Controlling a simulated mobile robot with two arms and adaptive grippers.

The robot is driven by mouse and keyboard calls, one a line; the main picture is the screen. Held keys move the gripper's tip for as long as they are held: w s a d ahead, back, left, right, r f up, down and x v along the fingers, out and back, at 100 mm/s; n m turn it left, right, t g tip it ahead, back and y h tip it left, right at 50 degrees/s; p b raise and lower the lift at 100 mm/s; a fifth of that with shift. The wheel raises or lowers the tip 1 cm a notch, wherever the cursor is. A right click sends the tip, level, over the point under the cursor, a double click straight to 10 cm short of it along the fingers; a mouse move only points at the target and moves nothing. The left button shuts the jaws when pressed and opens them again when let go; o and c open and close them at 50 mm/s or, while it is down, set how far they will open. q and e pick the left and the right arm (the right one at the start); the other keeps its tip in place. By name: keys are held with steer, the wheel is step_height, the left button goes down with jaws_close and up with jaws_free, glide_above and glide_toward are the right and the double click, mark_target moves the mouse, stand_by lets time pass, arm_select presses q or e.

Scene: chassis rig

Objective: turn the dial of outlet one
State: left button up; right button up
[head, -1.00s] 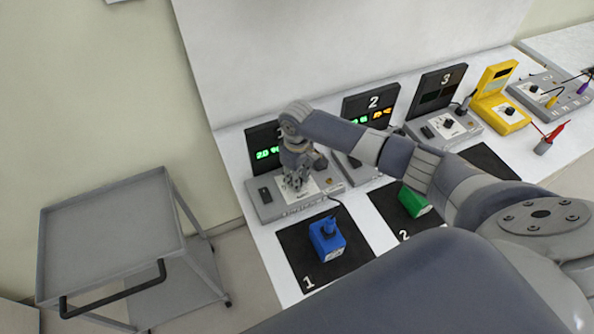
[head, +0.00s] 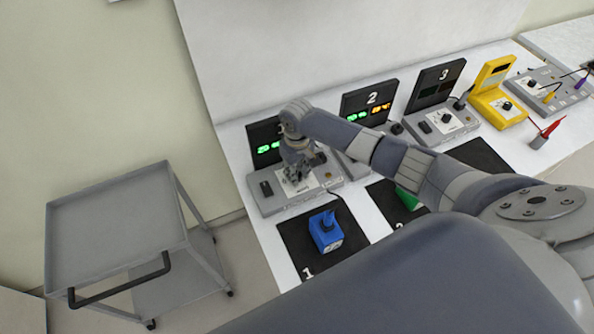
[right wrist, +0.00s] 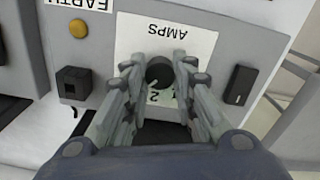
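Outlet one (head: 325,184) is a grey box with an upright dark display panel, lit with green digits, at the near end of the bench. Its black dial (right wrist: 159,70) sits on a white plate marked AMPS in the right wrist view. My right gripper (head: 297,178) reaches down over this plate from above. In the right wrist view its two fingers (right wrist: 159,76) stand on either side of the dial, with their tips against its sides. The dial's lower part is partly hidden between them. My left gripper is in neither view.
A rocker switch (right wrist: 240,85) and a yellow EARTH button (right wrist: 78,28) flank the dial. A blue block (head: 325,232) with a cable stands on black mat 1 (head: 296,245). Outlets two and three (head: 441,122) stand farther along. A grey cart (head: 115,215) stands left.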

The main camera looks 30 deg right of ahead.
steer(key=o, duration=0.4)
steer(key=shift+w+r, duration=0.1)
steer(key=shift+w, duration=0.05)
step_height(320, 180, up, 12)
stand_by(0.3)
stand_by(0.5)
